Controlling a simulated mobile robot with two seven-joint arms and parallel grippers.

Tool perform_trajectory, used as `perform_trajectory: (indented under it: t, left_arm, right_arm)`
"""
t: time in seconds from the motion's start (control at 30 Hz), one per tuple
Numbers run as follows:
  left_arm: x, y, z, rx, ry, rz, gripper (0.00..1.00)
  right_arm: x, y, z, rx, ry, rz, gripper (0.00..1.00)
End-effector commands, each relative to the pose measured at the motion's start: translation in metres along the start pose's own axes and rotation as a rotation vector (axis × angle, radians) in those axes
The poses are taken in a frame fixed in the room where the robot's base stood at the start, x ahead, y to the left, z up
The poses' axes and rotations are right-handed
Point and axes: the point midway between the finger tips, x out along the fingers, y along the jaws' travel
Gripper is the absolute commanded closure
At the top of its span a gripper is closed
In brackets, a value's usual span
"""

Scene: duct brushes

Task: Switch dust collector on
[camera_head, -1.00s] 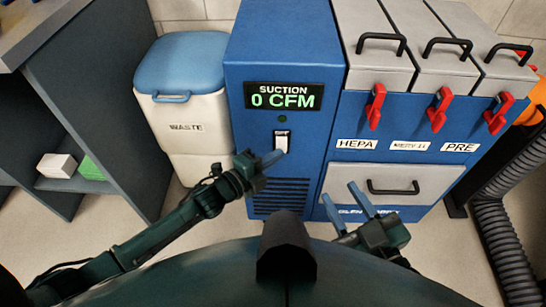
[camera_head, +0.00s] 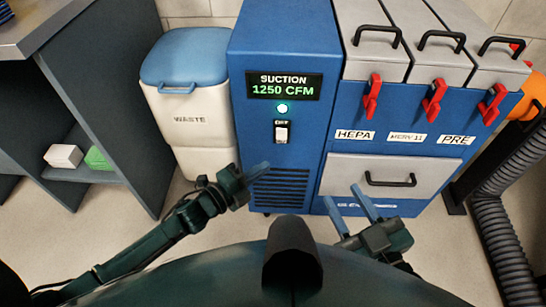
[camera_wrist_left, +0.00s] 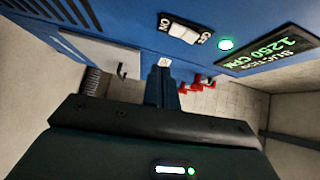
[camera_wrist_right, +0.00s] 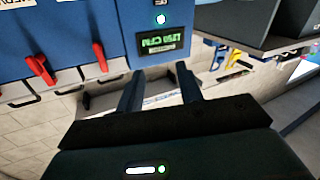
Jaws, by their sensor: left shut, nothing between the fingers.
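The blue dust collector (camera_head: 290,40) stands ahead. Its display (camera_head: 283,87) reads SUCTION 1250 CFM, and the round lamp (camera_head: 282,109) under it glows green. The white rocker switch (camera_head: 281,132) sits below the lamp. It also shows in the left wrist view (camera_wrist_left: 184,33), with its ON and OFF labels. My left gripper (camera_head: 262,170) is shut and empty, below the switch and apart from it, in front of the vent slots. My right gripper (camera_head: 345,203) is open and empty, in front of the lower drawer area.
A white waste bin (camera_head: 190,115) with a blue lid stands left of the collector. Red latches (camera_head: 434,99) and a grey drawer (camera_head: 345,172) are on the collector's right part. A grey hose (camera_head: 495,225) runs at far right. A shelf (camera_head: 85,176) stands at left.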

Motion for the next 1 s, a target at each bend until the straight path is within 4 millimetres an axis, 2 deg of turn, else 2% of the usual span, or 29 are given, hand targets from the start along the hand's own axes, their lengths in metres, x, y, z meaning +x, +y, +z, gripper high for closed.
perform_trajectory:
  t: [0.03, 0.1, 0.33, 1.0]
  left_arm:
    - [-0.013, 0.001, -0.001, -0.001, 0.000, 0.004, 1.00]
    - [-0.026, 0.003, -0.001, -0.001, 0.001, 0.002, 1.00]
    - [-0.052, 0.006, 0.000, 0.000, 0.001, 0.000, 1.00]
    - [-0.056, 0.006, 0.000, 0.001, 0.001, -0.002, 1.00]
  right_arm:
    - [0.000, 0.001, -0.002, 0.004, -0.015, 0.002, 0.64]
    - [-0.001, 0.002, -0.001, 0.009, -0.031, 0.003, 0.64]
    - [-0.001, 0.003, 0.001, 0.019, -0.063, 0.004, 0.64]
    - [-0.001, 0.004, 0.000, 0.023, -0.069, 0.006, 0.64]
